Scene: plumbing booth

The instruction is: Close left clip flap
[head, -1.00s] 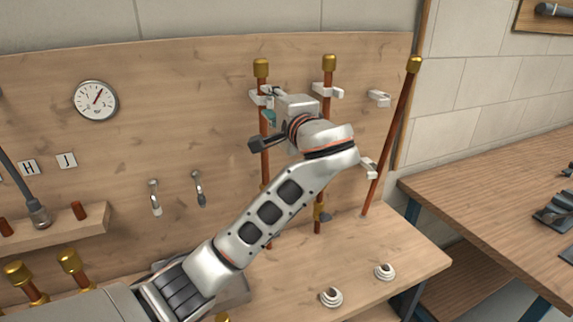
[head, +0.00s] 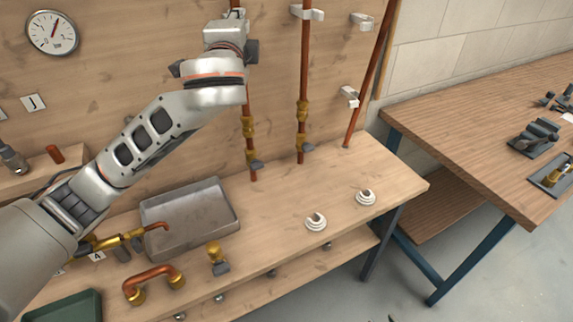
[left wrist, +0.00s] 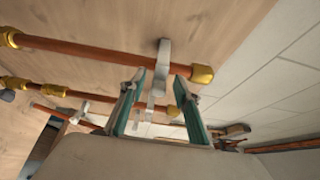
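The left copper pipe (head: 250,100) stands against the wooden board. Its pale clip (head: 236,12) is at the top picture edge, partly hidden by my left gripper. In the left wrist view, the clip (left wrist: 163,56) crosses the nearest pipe (left wrist: 100,52), just below its brass cap. My left gripper (left wrist: 161,78) is open, its two teal fingers spread. The clip's lower end lies in the gap between the fingertips in that view, with no clear contact. I cannot tell the flap's position. My right gripper is not in view.
The middle pipe (head: 304,60) with its clip (head: 307,12) and a tilted pipe (head: 368,85) stand to the right. A grey tray (head: 190,215) and two white rings (head: 316,221) (head: 366,197) lie on the bench (head: 275,205). A brown table (head: 470,110) is at right.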

